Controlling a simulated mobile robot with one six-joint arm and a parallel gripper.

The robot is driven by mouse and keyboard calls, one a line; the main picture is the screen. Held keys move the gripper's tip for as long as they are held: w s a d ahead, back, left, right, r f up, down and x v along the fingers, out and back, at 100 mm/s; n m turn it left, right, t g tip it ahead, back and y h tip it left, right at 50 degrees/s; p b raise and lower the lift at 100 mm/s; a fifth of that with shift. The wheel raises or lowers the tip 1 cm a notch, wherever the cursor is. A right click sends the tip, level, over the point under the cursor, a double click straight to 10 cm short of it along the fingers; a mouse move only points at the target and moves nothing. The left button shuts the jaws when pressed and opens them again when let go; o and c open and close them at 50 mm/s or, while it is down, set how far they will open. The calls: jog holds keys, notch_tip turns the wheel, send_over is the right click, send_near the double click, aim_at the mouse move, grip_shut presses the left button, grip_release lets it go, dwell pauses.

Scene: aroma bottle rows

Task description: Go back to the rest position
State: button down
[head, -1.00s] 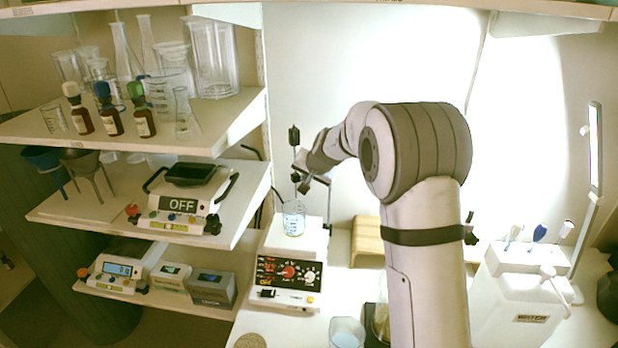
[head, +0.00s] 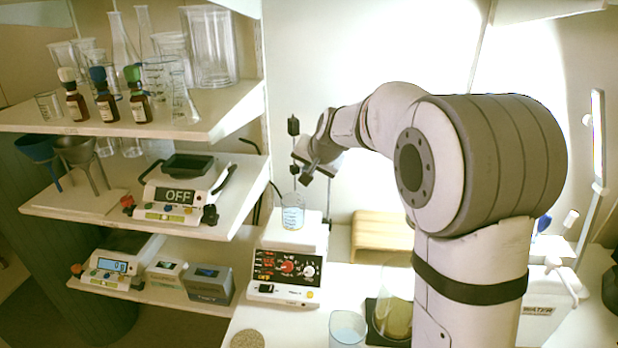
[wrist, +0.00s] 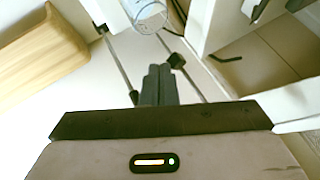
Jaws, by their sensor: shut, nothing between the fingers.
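My gripper (head: 303,172) is in the middle of the head view, above and slightly right of a glass beaker (head: 292,212). The beaker stands on the white hotplate (head: 285,270) beside a thin stand rod with a black clamp (head: 293,126). In the wrist view my gripper's two dark fingers (wrist: 158,84) are together with nothing between them. The beaker's glass shows at the top of that view (wrist: 147,14), apart from the fingertips. My arm covers part of the bench at the right.
Three brown bottles, one of them green-capped (head: 139,106), stand on the top left shelf (head: 215,112) near glassware. A balance reading OFF (head: 178,192) sits on the shelf below. A wooden block (head: 382,236) and a beaker of liquid (head: 347,328) are on the bench.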

jog(key=s+d+f+n+g+h, duration=0.1)
jog(key=s+d, duration=0.2)
jog(key=s, duration=0.9)
jog(key=s+d+f+n+g+h, duration=0.1)
jog(key=s+d, duration=0.3)
jog(key=s, duration=0.8)
jog(key=s+d+f+n+g+h, duration=0.1)
jog(key=s+d, duration=0.3)
jog(key=s, duration=0.8)
jog(key=shift+s+d+f+n+g, duration=0.2)
jog(key=shift+s+f+n+g, duration=0.05)
jog(key=shift+f+n+g, duration=0.5)
